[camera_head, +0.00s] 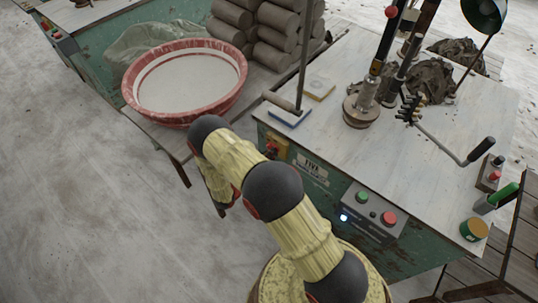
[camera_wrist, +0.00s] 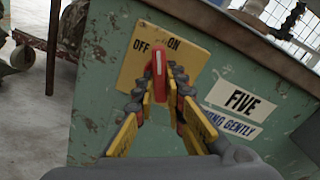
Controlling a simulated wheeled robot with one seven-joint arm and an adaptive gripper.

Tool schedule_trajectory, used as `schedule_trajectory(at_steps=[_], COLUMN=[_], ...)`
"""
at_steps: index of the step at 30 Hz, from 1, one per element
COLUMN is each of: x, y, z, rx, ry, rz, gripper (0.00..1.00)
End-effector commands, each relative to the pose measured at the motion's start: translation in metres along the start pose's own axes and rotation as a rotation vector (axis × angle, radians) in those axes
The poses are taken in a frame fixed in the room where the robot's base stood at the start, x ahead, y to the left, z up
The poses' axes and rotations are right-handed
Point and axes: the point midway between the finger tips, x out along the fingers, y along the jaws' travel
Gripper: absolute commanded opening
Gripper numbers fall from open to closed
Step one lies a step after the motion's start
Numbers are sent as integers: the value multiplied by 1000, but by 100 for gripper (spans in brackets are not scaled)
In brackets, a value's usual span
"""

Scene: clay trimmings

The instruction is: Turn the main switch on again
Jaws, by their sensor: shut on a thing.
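The main switch is a yellow plate (camera_wrist: 128,68) marked OFF and ON on the green side of a bench. Its red handle (camera_wrist: 157,62) stands nearly upright in the wrist view, its top between the two words. My gripper (camera_wrist: 161,84) is shut on the red handle, with a fingertip on each side. In the head view the switch plate (camera_head: 277,145) shows at the bench's left corner, just past my arm. My gripper is largely hidden behind my arm there.
A FIVE label (camera_wrist: 238,101) is right of the switch. A control box (camera_head: 369,212) with green and red buttons and a lit lamp is on the bench front. A red-rimmed basin (camera_head: 133,94) stands left. The floor at left is clear.

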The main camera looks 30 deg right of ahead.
Motion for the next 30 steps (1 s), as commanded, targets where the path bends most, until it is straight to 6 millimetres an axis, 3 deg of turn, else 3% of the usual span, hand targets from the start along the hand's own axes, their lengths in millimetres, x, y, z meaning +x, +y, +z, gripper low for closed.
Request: schedule_trajectory(at_steps=[15, 30], x=[-1, -1], y=[0, 1], z=[-3, -2], rx=[378, 476], ry=[3, 3], rz=[3, 2], gripper=[0, 0])
